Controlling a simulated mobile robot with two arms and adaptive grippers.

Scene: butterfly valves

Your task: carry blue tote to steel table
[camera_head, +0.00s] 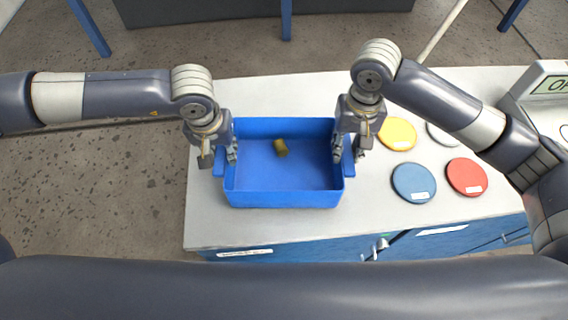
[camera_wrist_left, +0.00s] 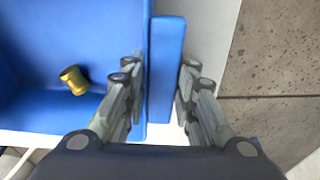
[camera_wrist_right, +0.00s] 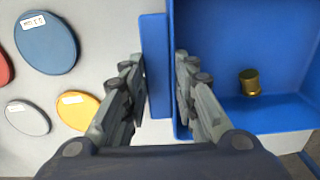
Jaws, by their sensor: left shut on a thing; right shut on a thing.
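The blue tote (camera_head: 285,194) is over the pale worktop, upright and level; I cannot tell whether its base touches the top. A small brass-coloured fitting (camera_head: 280,148) lies inside it. The fitting also shows in the left wrist view (camera_wrist_left: 74,80) and the right wrist view (camera_wrist_right: 250,82). I cannot tell for sure which surface is the steel table.
The pale worktop (camera_head: 300,228) tops a blue-fronted cabinet. To the tote's right lie yellow (camera_head: 397,134), blue (camera_head: 414,182), red (camera_head: 466,177) and grey discs, and a sign (camera_head: 552,88). A dark surface with blue legs (camera_head: 287,20) stands across the floor at the back.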

